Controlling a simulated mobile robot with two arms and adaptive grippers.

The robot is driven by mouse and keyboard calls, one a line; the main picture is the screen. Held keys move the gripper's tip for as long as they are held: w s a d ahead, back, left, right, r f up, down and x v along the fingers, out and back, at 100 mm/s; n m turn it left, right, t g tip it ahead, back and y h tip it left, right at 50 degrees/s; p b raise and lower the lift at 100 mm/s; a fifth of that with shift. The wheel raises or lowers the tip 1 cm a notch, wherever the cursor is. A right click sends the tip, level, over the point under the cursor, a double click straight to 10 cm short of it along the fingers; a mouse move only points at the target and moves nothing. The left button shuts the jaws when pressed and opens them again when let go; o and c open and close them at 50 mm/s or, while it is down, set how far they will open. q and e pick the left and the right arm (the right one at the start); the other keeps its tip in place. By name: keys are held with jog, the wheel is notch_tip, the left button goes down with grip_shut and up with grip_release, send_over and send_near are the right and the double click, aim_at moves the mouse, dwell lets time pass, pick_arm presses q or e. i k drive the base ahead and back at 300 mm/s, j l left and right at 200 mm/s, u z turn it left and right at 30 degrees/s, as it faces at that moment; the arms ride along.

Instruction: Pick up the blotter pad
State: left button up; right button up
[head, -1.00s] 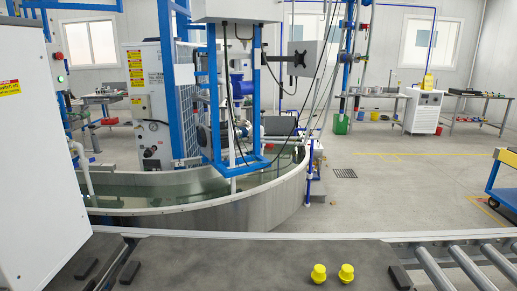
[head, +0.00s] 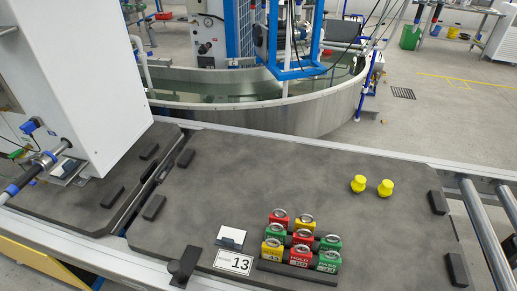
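A small flat white pad with a dark strip along its lower edge (head: 231,236) lies on the dark grey work board (head: 220,185) in the head view. It looks like the blotter pad, though it is too small to be certain. It lies just above a white number plate marked 13 (head: 233,262) and to the left of a group of coloured blocks. Nothing covers it. Neither of my grippers is in view.
Several red, yellow and green labelled blocks with metal rings (head: 302,240) stand close together right of the pad. A black block (head: 185,266) is at the front edge. The board's middle is clear. Rollers (head: 485,230) lie right.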

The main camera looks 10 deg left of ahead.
aim_at(232, 237)
jog(key=k+j+u, duration=0.15)
jog(key=j+u, duration=0.8)
jog(key=j, duration=0.2)
